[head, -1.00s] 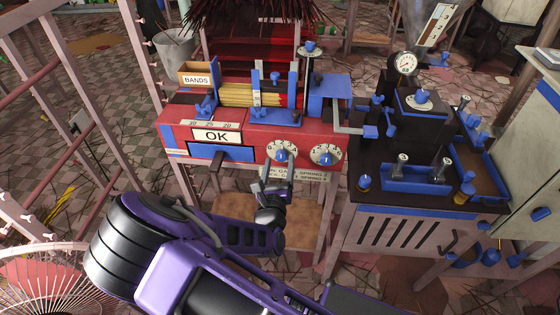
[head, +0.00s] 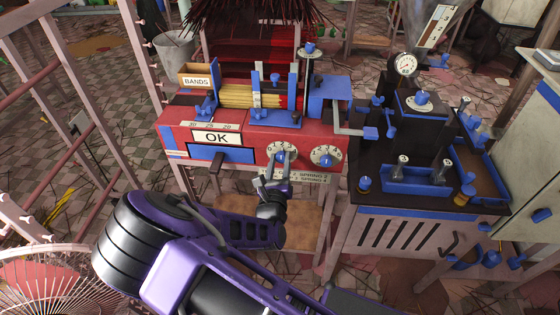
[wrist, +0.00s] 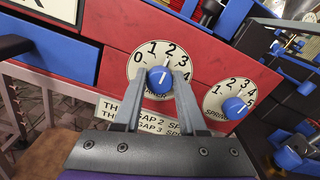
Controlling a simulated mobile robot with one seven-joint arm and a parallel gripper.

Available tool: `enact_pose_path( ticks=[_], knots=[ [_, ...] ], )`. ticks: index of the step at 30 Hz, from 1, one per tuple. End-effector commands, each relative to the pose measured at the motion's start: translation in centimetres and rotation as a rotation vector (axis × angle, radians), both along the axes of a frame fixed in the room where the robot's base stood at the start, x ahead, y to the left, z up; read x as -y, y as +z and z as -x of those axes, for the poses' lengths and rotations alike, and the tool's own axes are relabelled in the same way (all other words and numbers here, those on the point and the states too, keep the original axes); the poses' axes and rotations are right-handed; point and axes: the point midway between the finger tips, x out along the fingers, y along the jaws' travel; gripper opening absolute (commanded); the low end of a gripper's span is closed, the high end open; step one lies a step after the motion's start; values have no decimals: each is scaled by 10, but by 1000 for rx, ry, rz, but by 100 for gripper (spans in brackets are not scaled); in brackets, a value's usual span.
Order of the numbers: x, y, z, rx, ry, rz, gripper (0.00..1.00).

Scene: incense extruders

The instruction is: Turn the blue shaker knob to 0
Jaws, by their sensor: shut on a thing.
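The left blue knob (wrist: 160,79) sits on a round white dial (wrist: 145,57) on the red machine front. The dial is numbered from 0 upward, and 0 is at its left side. The knob's white mark points up and slightly right, roughly toward 2. My gripper (wrist: 160,78) is shut on this knob, one grey finger on each side. In the head view, my gripper (head: 278,164) reaches up to the same knob (head: 281,157) from below.
A second dial (wrist: 229,99) with a blue knob (wrist: 233,108), labelled SPRING, is close on the right. A blue drawer (head: 221,153) with a dark handle is at the left. A label plate (wrist: 138,116) lies below the dials. A dark-topped machine (head: 425,206) stands to the right.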

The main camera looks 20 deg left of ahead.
Motion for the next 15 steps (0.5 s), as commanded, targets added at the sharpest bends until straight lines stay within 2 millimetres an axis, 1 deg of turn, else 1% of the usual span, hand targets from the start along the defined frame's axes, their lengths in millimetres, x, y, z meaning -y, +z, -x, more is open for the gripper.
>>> enact_pose_path(
  ticks=[8,15],
  knots=[
    [0,1,0,10,0,35,0],
    [0,3,0,49,0,164,0]
  ],
)
